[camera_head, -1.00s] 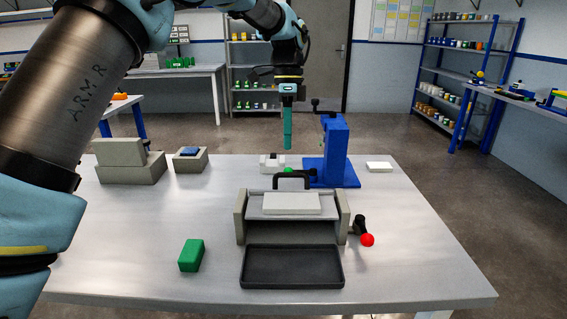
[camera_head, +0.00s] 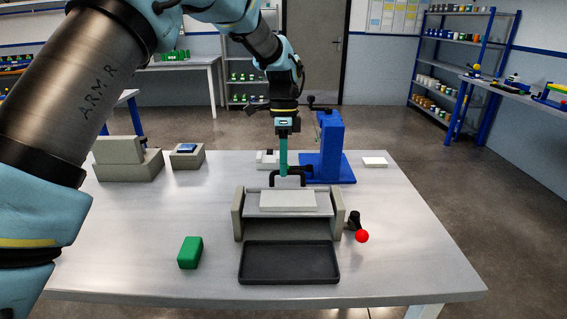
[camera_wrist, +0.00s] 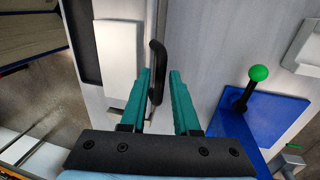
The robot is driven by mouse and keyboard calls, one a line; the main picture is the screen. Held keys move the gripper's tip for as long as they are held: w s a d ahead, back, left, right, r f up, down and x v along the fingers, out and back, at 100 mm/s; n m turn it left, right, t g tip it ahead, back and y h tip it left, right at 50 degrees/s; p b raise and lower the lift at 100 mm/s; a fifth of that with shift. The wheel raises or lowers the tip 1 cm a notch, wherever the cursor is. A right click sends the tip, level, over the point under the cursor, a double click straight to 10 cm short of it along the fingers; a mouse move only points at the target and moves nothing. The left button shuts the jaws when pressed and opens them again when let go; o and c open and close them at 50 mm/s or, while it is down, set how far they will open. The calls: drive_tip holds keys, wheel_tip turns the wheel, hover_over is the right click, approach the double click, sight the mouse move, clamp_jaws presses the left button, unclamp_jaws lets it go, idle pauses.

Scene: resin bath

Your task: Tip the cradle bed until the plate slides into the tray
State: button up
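The grey cradle (camera_head: 238,216) stands mid-table with its bed (camera_head: 323,204) between two side walls. The white plate (camera_head: 287,201) lies flat on the bed and also shows in the wrist view (camera_wrist: 119,60). The empty black tray (camera_head: 288,263) sits in front. The bed's black handle (camera_wrist: 156,65) stands up at the rear edge. My gripper (camera_head: 283,168) points down at this handle from above and behind the plate. In the wrist view, its teal fingers (camera_wrist: 160,78) are apart, with part of the handle between them, nearer the left finger. Contact cannot be told.
A blue stand (camera_head: 332,150) with a green-knobbed lever (camera_wrist: 253,82) is just behind and right of the handle. A red-knobbed lever (camera_head: 361,236) sits right of the cradle, and a green block (camera_head: 190,252) at front left. Grey blocks (camera_head: 127,165) stand at back left.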

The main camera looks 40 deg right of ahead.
clamp_jaws()
idle(1.1)
